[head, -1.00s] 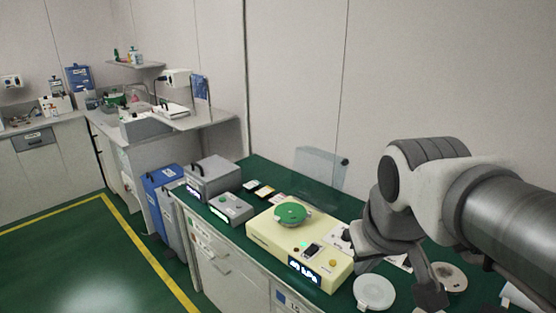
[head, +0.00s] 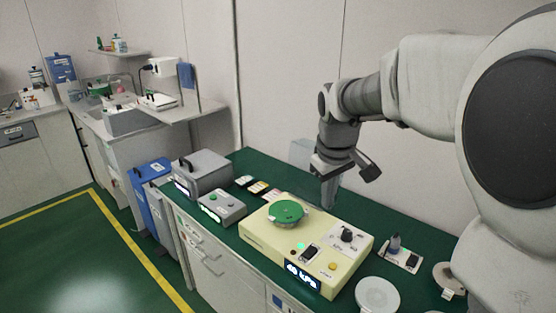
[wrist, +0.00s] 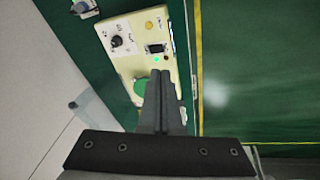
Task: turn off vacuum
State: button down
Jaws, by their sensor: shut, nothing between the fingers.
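The cream vacuum unit (head: 262,238) sits on the green bench top. A round green disc (head: 287,211) rests on its left part. On its top are a black rocker switch (head: 310,253), a lit green lamp (head: 300,245), a black knob (head: 347,234) and a yellow button (head: 333,266). Its front display (head: 302,276) is lit and reads in kPa. My gripper (head: 328,200) is shut and empty, pointing down above the unit's back edge. In the wrist view the closed fingers (wrist: 160,75) overlap the unit near the switch (wrist: 155,48) and partly hide the green disc (wrist: 139,90).
A small grey box (head: 222,208) and a larger grey box (head: 203,173) stand left of the unit. A clear panel (head: 302,153) stands at the back.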

jog(key=w+f+n+g, duration=0.1)
jog(key=w+f+n, duration=0.1)
jog(key=w+f, duration=0.45)
jog(key=n, duration=0.1)
send_over(312, 249)
jog(key=s+a, duration=0.1)
jog(key=a, duration=0.1)
notch_tip(312, 249, down, 7)
jog(key=shift+s+d+g+h+b, duration=0.15)
jog(key=shift+d+g+h+b, duration=0.15)
jog(key=shift+g, duration=0.1)
jog(key=f, duration=0.9)
jog(key=w+d+f, duration=0.1)
jog(key=f, duration=0.4)
jog(key=shift+b, duration=0.3)
